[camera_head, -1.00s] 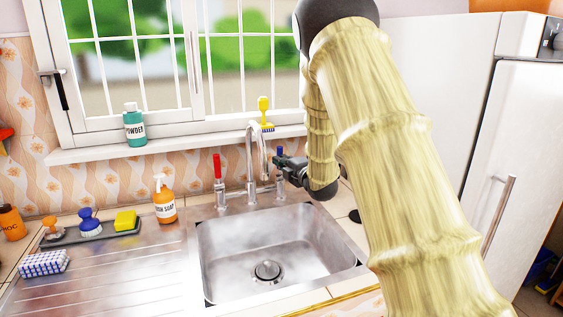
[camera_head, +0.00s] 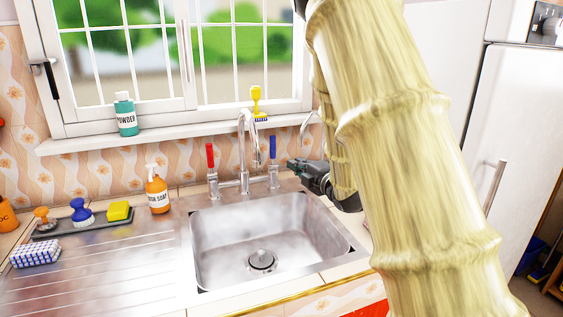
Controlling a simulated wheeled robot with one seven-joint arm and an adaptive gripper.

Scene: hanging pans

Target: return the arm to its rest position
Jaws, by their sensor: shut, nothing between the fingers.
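My arm (camera_head: 395,140), in a pale bamboo-like cover, fills the right centre of the head view. My gripper (camera_head: 296,168) shows at the arm's lower left, above the back right of the sink (camera_head: 240,277). It is dark, small in view and shut, with nothing held. It is to the right of the blue-handled tap lever (camera_head: 273,149); I cannot tell the exact gap in depth. Part of the wrist is hidden behind the arm.
The faucet (camera_head: 244,150) and red lever (camera_head: 210,157) stand behind the sink. A soap bottle (camera_head: 158,193), yellow sponge (camera_head: 119,211) and cloth (camera_head: 36,254) are at left. A powder bottle (camera_head: 126,117) and yellow brush (camera_head: 257,100) are on the sill. A white fridge (camera_head: 520,130) stands right.

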